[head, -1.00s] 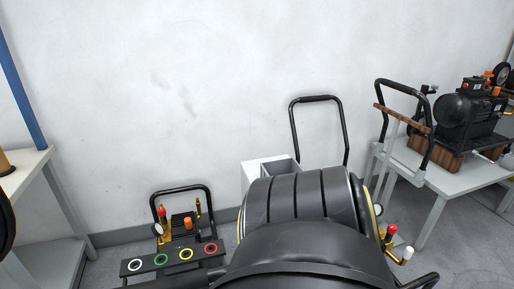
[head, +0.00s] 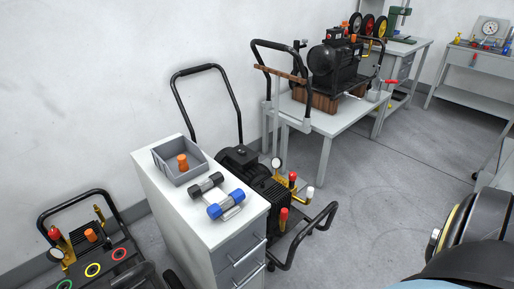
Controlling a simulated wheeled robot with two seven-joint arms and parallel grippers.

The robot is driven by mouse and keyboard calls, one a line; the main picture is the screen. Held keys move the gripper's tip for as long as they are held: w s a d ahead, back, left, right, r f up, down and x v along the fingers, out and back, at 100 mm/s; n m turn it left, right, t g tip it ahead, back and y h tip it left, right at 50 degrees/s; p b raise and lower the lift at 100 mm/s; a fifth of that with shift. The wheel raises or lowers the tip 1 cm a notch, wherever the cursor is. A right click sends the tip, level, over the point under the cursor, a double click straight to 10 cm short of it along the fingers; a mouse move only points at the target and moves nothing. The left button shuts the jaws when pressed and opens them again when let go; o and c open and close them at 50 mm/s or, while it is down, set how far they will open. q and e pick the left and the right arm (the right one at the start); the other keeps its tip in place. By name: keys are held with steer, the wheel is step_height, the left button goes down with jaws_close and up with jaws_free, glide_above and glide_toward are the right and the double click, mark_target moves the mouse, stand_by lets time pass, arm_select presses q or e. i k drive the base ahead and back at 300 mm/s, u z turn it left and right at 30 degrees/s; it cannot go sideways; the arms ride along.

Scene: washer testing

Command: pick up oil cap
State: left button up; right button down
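An orange cap-like piece (head: 182,162), probably the oil cap, stands upright in a grey open tray (head: 167,178) on top of a white drawer cabinet (head: 185,235). A similar orange cap (head: 90,235) sits on the pressure washer (head: 78,245) at the lower left. Neither of my grippers is in view. A dark rounded part of my own arm shows at the lower right, away from the cabinet.
A second washer (head: 262,190) stands behind the cabinet. A grey table (head: 340,115) holds a black compressor (head: 335,65). Open floor lies centre right.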

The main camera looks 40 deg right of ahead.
mark_target(183, 165)
steer(key=z, duration=1)
steer(key=i, duration=0.4)
